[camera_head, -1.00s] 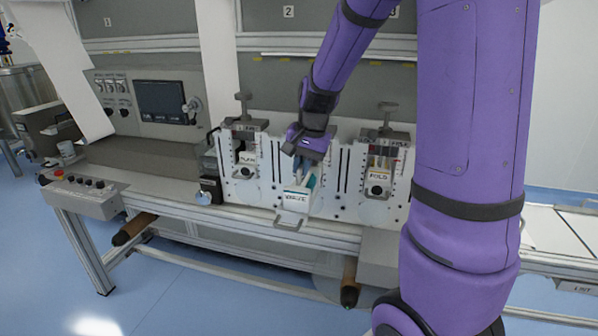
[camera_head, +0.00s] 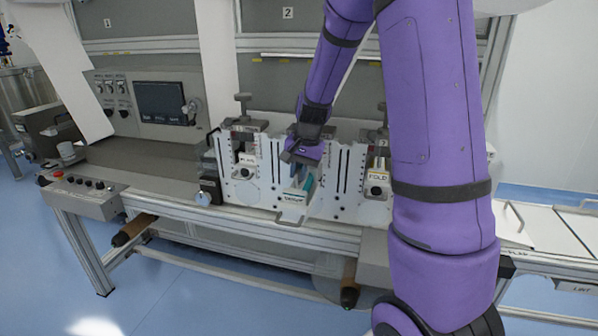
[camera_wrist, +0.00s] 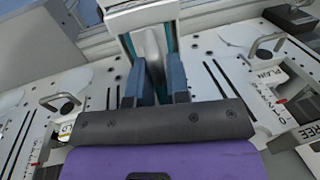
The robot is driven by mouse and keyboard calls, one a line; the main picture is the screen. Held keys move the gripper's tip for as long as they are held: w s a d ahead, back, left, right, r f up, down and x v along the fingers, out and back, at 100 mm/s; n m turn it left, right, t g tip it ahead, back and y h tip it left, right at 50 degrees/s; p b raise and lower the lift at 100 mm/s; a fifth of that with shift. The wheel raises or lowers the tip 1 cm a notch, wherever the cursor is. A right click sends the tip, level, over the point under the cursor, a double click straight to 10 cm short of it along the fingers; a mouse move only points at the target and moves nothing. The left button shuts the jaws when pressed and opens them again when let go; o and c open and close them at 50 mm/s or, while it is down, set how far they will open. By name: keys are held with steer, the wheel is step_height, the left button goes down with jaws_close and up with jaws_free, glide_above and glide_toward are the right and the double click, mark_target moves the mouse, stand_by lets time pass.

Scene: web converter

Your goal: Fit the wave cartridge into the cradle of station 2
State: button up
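The wave cartridge (camera_head: 294,196), a pale block with a lettered front plate and teal sides, is at the middle station, station 2, and looks slightly tilted. My gripper (camera_head: 299,168) reaches down to it from above and behind. In the wrist view, the two blue fingers of my gripper (camera_wrist: 157,85) stand on either side of the cartridge's grey middle part, and the cartridge (camera_wrist: 144,18) extends beyond them. The cradle of station 2 is mostly hidden by the gripper and cartridge; I cannot tell whether the cartridge is seated.
A plain cartridge (camera_head: 245,160) sits in the left station and a fold cartridge (camera_head: 377,178) in the right one, partly behind my arm. Clamp handles (camera_head: 243,103) stand above the slotted white plates. A control box (camera_head: 80,196) is at the left front.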

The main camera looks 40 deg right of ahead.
mark_target(307, 182)
steer(key=o, duration=0.3)
steer(key=shift+f, duration=0.15)
step_height(307, 182, up, 12)
steer(key=s+d, duration=0.2)
steer(key=s+a+r+n+t, duration=0.1)
steer(key=s+a+r+n, duration=0.5)
steer(key=s+a, duration=0.45)
steer(key=s+a+n+t+h, duration=0.1)
steer(key=s+a+n, duration=0.3)
steer(key=s, duration=0.9)
steer(key=shift+s+a+t, duration=0.25)
steer(key=shift+s+t, duration=0.15)
steer(key=shift+t, duration=0.3)
steer(key=shift+r, duration=0.1)
